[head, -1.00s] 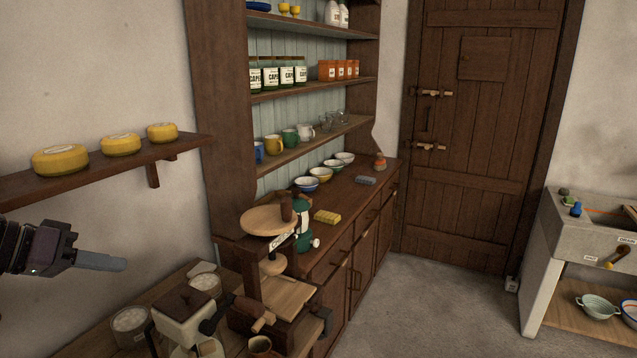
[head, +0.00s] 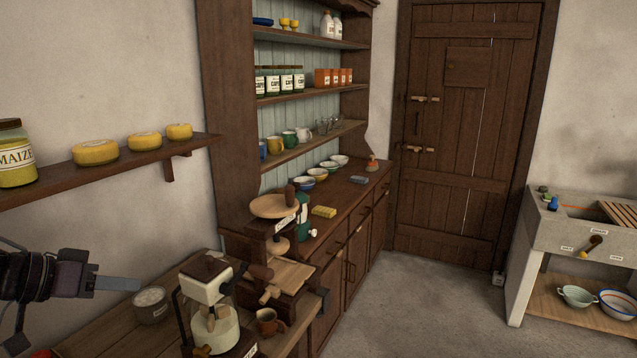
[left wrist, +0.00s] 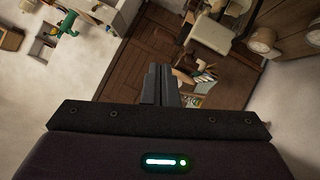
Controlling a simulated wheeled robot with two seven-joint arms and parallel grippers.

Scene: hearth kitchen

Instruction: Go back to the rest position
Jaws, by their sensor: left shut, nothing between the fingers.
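My left gripper (head: 118,284) is at the left edge of the head view, its arm coming in from the left. Its fingers are closed together and hold nothing. It hangs in the air below the wall shelf (head: 120,170) and to the left of the grey tin (head: 150,305) on the bench. In the left wrist view the same gripper (left wrist: 158,85) points away with its fingers together. My right gripper is in neither view.
Yellow cheeses (head: 95,153) and a maize jar (head: 16,155) sit on the wall shelf. The floor (head: 420,310) right of the dresser is clear.

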